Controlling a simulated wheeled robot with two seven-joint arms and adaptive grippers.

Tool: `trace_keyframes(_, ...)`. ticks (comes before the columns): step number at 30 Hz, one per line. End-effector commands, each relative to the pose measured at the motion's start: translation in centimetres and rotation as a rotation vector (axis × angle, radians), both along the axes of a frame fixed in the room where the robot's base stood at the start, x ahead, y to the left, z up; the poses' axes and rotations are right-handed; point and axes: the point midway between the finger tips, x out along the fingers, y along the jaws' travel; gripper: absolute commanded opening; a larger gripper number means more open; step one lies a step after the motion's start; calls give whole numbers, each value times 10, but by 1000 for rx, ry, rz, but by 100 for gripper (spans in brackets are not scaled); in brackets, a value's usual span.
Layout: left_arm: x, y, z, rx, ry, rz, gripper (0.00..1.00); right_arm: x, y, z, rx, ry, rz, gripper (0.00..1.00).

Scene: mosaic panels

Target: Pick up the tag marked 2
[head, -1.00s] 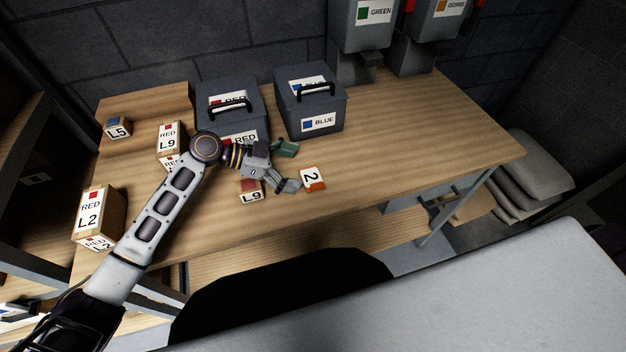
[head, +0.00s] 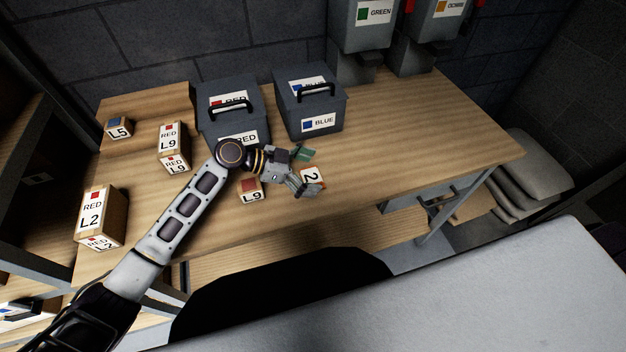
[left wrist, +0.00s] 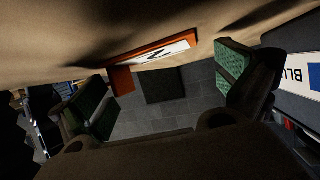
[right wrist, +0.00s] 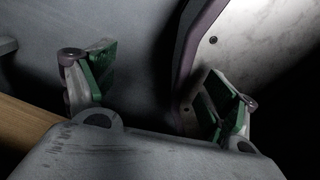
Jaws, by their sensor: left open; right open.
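The tag marked 2 (head: 311,177) is white and orange and lies on the wooden table, right of the small L9 box. My left gripper (head: 304,170) is open at the tag, one finger on its far side and one near its front side; part of the tag is hidden. In the left wrist view the tag (left wrist: 160,53) shows ahead, between the two green-padded fingers (left wrist: 165,90), with no clear contact. My right gripper (right wrist: 155,85) is open and empty in the right wrist view. It is not visible in the head view.
A small L9 box (head: 251,190) stands just left of the tag. The red-labelled bin (head: 225,117) and blue-labelled bin (head: 321,122) stand behind. Other boxes (head: 98,215) are at the left. The table's right part (head: 430,135) is clear.

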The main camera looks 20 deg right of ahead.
Motion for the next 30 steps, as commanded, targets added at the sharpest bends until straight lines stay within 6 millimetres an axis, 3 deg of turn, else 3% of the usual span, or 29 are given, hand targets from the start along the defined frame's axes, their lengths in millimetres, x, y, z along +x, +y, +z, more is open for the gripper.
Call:
trace_keyframes(3,0,0,0,0,0,0,99,-5,-5,0,-5,5,1,86)
trace_keyframes(10,0,0,0,0,0,0,69,-14,-16,0,-16,15,5,86)
trace_keyframes(23,0,0,1,0,-1,0,68,-12,-5,-1,-6,12,1,86)
trace_keyframes(30,0,0,17,-1,-3,-1,68,2,1,-2,1,-2,-1,86)
